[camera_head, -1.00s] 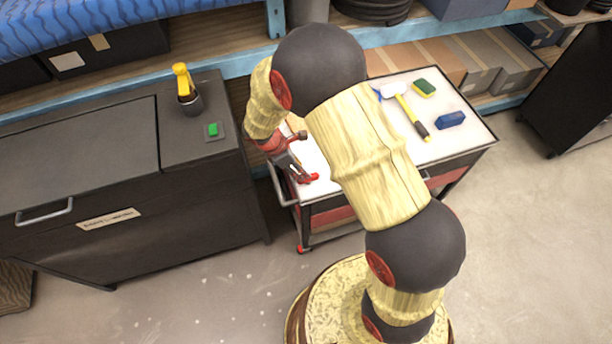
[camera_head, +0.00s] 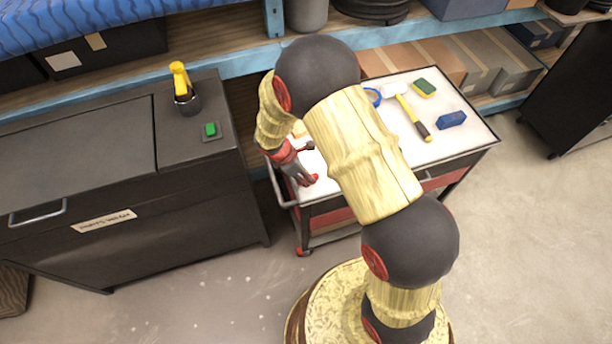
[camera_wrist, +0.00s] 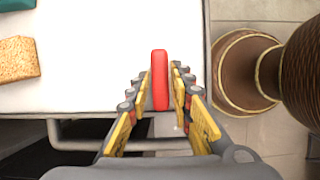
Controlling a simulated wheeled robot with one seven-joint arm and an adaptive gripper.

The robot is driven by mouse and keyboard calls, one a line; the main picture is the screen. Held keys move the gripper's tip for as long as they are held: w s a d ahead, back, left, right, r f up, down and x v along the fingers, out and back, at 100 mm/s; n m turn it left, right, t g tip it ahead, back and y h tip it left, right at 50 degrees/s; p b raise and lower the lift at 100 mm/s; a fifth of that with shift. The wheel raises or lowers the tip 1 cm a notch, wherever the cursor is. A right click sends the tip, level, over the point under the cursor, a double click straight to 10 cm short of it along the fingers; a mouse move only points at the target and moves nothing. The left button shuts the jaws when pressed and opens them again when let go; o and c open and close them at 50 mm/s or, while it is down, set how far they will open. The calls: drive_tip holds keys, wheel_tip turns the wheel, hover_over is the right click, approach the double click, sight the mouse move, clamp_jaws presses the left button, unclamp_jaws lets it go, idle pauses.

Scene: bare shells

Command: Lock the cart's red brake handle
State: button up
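The cart (camera_head: 465,150) has a white top and a dark frame with red parts. Its red brake handle (camera_wrist: 160,82) stands between my fingers in the wrist view, near the cart's corner. It shows as a small red piece at the gripper's tip in the head view (camera_head: 314,179). My gripper (camera_wrist: 161,85) is open around the handle, one finger on each side, with narrow gaps showing. In the head view my gripper (camera_head: 305,178) is over the cart's near left corner. The handle's lower end is hidden.
A grey push bar (camera_wrist: 100,130) runs along the cart's side. A hammer (camera_head: 412,112), a green-yellow sponge (camera_head: 424,88) and a blue block (camera_head: 452,120) lie on the cart top. A dark cabinet (camera_head: 90,175) stands left of the cart. Floor in front is clear.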

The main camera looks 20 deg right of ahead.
clamp_jaws()
drive_tip(key=shift+m, duration=0.3)
drive_tip(key=shift+w+r+m+g+p, duration=0.15)
drive_tip(key=shift+m+g+p, duration=0.35)
drive_tip(key=shift+m+p, duration=0.35)
drive_tip(key=m+g+p, duration=0.1)
drive_tip(key=m, duration=0.1)
drive_tip(key=m+y+p, duration=0.1)
drive_tip(key=m, duration=0.2)
drive_tip(key=shift+w+d+m+g, duration=0.1)
drive_tip(key=shift+m+g, duration=0.25)
drive_tip(key=shift+g, duration=0.05)
drive_tip(key=m, duration=0.2)
drive_tip(key=m+g+y+p, duration=0.1)
drive_tip(key=m, duration=0.2)
drive_tip(key=shift+d+y, duration=0.1)
drive_tip(key=shift+y, duration=0.2)
drive_tip(key=m, duration=0.2)
drive_tip(key=m+y+p, duration=0.1)
drive_tip(key=m, duration=0.1)
drive_tip(key=shift+w+d+m+g+y, duration=0.1)
drive_tip(key=shift+m+g+y, duration=0.2)
drive_tip(key=shift+m, duration=0.3)
